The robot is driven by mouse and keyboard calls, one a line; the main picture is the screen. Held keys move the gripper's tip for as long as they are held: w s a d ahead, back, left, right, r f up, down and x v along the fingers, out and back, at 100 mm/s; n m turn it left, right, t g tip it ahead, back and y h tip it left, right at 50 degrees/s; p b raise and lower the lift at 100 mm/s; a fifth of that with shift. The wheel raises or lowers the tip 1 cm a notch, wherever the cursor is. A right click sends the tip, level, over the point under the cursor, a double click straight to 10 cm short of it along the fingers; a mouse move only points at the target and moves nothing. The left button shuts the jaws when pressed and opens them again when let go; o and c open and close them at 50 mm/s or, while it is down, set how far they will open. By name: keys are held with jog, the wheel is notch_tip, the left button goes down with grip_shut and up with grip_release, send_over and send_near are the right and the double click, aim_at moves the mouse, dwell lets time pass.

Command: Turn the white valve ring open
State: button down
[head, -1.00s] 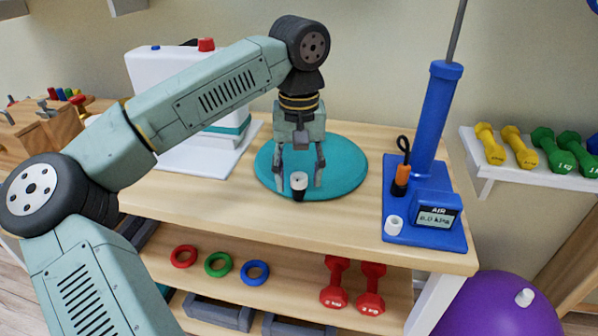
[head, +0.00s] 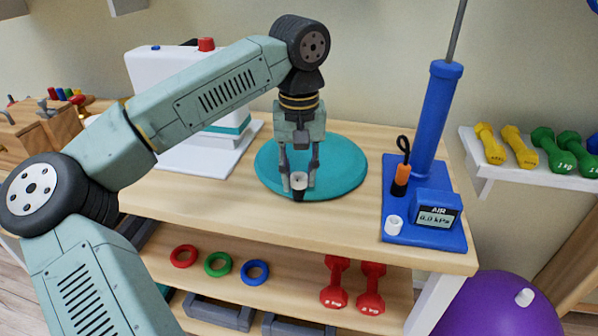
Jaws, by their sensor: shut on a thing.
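The white valve ring (head: 298,183) sits on a short black stem at the front edge of the round teal cushion (head: 345,172). My gripper (head: 299,185) points down over it, with one finger on its left and one on its right, shut on it. The fingers partly cover the ring's sides. The teal cushion lies flat on the wooden table.
A blue pump (head: 437,120) stands to the right on a blue base, with an air gauge (head: 436,217) reading 0.0 kPa, an orange-and-black piece (head: 401,178) and a small white cylinder (head: 394,224). A white machine (head: 170,85) stands behind my arm. Bare table (head: 225,205) lies front left.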

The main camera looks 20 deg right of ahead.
jog(key=shift+n, duration=0.3)
jog(key=shift+d+n, duration=0.1)
jog(key=shift+n, duration=2.6)
jog(key=c, duration=1.3)
grip_release()
jog(key=shift+r, duration=0.1)
notch_tip(320, 180, up, 12)
jog(key=shift+f, duration=0.1)
